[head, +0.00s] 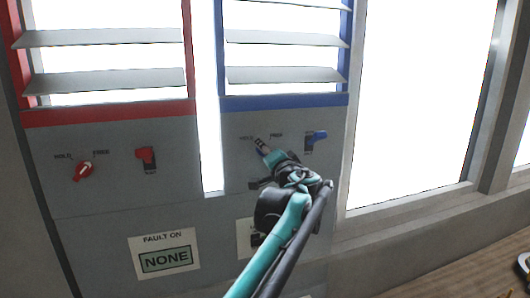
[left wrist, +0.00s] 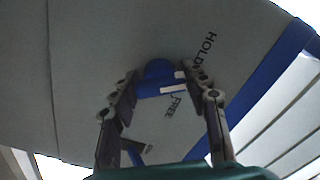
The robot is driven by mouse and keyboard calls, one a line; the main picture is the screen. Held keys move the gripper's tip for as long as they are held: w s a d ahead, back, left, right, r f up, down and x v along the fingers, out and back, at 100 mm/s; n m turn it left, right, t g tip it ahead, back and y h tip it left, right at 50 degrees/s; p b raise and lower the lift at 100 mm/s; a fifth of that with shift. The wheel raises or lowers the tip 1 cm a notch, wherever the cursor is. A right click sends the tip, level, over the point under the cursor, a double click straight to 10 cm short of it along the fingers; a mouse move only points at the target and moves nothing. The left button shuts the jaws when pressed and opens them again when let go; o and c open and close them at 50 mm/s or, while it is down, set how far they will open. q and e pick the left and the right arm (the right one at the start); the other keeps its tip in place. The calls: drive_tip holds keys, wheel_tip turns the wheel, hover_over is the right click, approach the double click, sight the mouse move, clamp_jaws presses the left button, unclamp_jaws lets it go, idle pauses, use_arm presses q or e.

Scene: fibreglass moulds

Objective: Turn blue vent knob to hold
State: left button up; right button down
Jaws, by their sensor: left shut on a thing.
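The blue vent knob (left wrist: 155,72) shows in the left wrist view as a round blue knob with white marks, near the printed words HOLD and FREE. The white marks face the side where the words are; the exact setting is hard to tell. My left gripper (left wrist: 160,76) is shut on the knob, with one finger on each side. In the head view my left gripper (head: 262,147) is at the panel under the blue-framed vent, just below HOLD and FREE, and mostly hides the knob. My right gripper is not in view.
A blue lever (head: 317,136) sits close to the right of the gripper. The red-framed panel at left has a red knob (head: 83,171) and a red lever (head: 146,156). A sign reading FAULT ON NONE (head: 165,256) is below. A wooden surface (head: 470,275) lies at lower right.

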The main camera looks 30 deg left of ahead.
use_arm(q)
drive_tip(key=shift+n, duration=1.2)
drive_tip(key=shift+f, duration=0.1)
drive_tip(key=o, duration=1.2)
drive_tip(key=shift+c, duration=0.2)
drive_tip(key=v, duration=1.2)
drive_tip(key=shift+a, duration=0.1)
